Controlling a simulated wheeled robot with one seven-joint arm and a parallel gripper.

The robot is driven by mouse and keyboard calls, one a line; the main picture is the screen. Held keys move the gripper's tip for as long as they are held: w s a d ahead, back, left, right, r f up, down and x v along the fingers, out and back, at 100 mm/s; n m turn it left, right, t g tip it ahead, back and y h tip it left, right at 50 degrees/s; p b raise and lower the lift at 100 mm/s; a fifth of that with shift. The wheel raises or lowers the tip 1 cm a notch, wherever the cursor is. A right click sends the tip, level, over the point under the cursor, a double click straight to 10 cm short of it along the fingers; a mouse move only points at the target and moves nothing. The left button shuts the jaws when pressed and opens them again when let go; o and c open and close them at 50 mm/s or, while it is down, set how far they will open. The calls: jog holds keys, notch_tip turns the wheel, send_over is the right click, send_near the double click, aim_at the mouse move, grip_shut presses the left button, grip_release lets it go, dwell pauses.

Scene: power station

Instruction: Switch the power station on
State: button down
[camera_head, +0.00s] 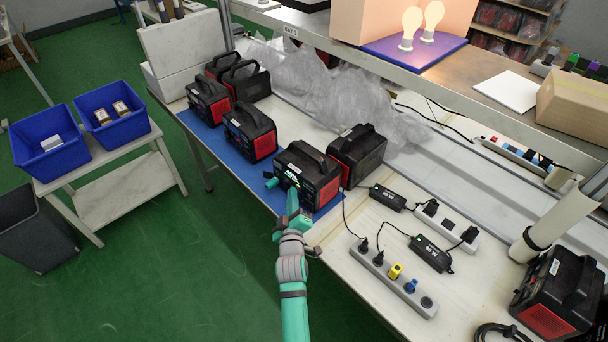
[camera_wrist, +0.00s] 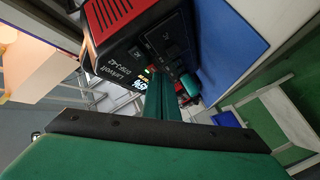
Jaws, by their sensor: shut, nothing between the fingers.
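The nearest power station (camera_head: 307,172) is a black box with a top handle and red side panels, on the blue mat at the table's front edge. My teal gripper (camera_head: 292,192) is shut and empty, with its tip close against the front panel. In the wrist view, the shut fingers (camera_wrist: 161,84) reach the panel of the power station (camera_wrist: 135,35), beside a lit display (camera_wrist: 146,72) with bright characters. A small teal piece sticks out beside the fingers. The fingers partly hide the panel, so I cannot tell whether they touch a button.
Several similar power stations, including one close behind (camera_head: 357,155), stand along the blue mat (camera_head: 250,180). Power strips (camera_head: 392,283) and black adapters (camera_head: 432,253) lie to the right. A trolley with blue bins (camera_head: 50,143) stands left. The green floor in front is clear.

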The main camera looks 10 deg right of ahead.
jog(key=shift+s+a, duration=0.35)
jog(key=shift+a, duration=0.15)
jog(key=s+a, duration=0.3)
jog(key=a, duration=0.1)
jog(key=shift+s+a, duration=0.35)
jog(key=shift+s, duration=0.05)
dwell(0.8)
jog(key=s+f+m+g+y, duration=0.1)
jog(key=s+f+m, duration=0.15)
jog(key=s, duration=0.95)
jog(key=s+f+m+y, duration=0.1)
jog(key=s+f, duration=0.3)
jog(key=s, duration=0.8)
jog(key=s+r+m, duration=0.2)
jog(key=s+r, duration=0.2)
jog(key=s, duration=0.6)
jog(key=s+d+r+m, duration=0.1)
jog(key=s+r+m, duration=0.2)
jog(key=s, duration=0.8)
jog(key=shift+d+r+g, duration=0.3)
jog(key=shift+r+g, duration=0.1)
jog(key=shift+r, duration=0.35)
